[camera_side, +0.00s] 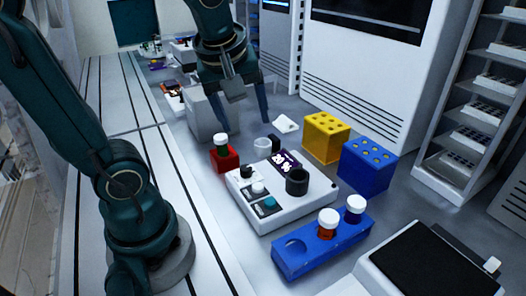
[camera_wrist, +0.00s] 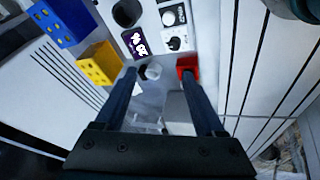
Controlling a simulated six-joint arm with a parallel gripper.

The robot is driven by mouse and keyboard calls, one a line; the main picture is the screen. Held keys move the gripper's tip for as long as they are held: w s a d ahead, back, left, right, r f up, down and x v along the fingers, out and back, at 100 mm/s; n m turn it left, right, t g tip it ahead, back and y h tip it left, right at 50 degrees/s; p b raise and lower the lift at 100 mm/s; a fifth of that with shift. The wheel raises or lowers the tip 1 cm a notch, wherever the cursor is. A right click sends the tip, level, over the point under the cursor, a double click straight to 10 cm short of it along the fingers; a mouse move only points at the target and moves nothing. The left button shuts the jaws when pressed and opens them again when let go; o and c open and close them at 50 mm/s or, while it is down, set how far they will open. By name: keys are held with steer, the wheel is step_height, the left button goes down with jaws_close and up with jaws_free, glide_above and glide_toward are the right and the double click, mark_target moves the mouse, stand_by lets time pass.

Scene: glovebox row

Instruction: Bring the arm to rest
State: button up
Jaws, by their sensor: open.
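My gripper (camera_side: 243,122) hangs from the top of the side view, fingers pointing down, spread apart and with nothing between them. It is above the bench, behind the red block (camera_side: 224,159) and the white device (camera_side: 281,200). In the wrist view my gripper (camera_wrist: 158,72) also shows two separate dark fingers with an empty gap. A small clear cup (camera_wrist: 151,72) appears between the fingertips there, lower down on the bench and not held. The red block, near the right finger in that view, holds a white-capped green vial (camera_side: 221,145).
The device has a display and a black cup (camera_side: 297,182). A blue rack (camera_side: 292,262) with two white-capped vials is in front. A yellow block (camera_side: 326,137) and a blue block (camera_side: 367,165) with holes stand to the right. A black-topped unit (camera_side: 430,262) fills the front right.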

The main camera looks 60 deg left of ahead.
steer(key=s+d+f+m+t+h, duration=0.1)
steer(key=s+d+f+m+h, duration=0.2)
steer(key=m, duration=1)
steer(key=s+d, duration=0.2)
steer(key=d, duration=0.2)
steer(key=shift+d+t, duration=0.35)
steer(key=shift+t, duration=0.05)
steer(key=o, duration=0.5)
steer(key=shift+m, duration=0.4)
steer(key=shift+c, duration=0.2)
steer(key=w+a+r+m+g+y, duration=0.1)
steer(key=w+a+r+m+g, duration=0.2)
steer(key=w+a+r, duration=0.45)
steer(key=a+r+g, duration=0.2)
steer(key=a, duration=0.8)
steer(key=s+a+f+n+h, duration=0.1)
steer(key=s+a+f+n, duration=0.15)
steer(key=a, duration=0.35)
steer(key=shift+n+g, duration=0.25)
steer(key=shift+g, duration=0.05)
steer(key=shift+w+a+f, duration=0.1)
steer(key=shift+w+f, duration=0.05)
steer(key=shift+f, duration=1.65)
steer(key=shift+w+a+f, duration=0.1)
steer(key=shift+w+f, duration=0.05)
steer(key=shift+f, duration=1.6)
steer(key=shift+w+f, duration=0.15)
steer(key=shift+f, duration=1.65)
steer(key=shift+r, duration=0.1)
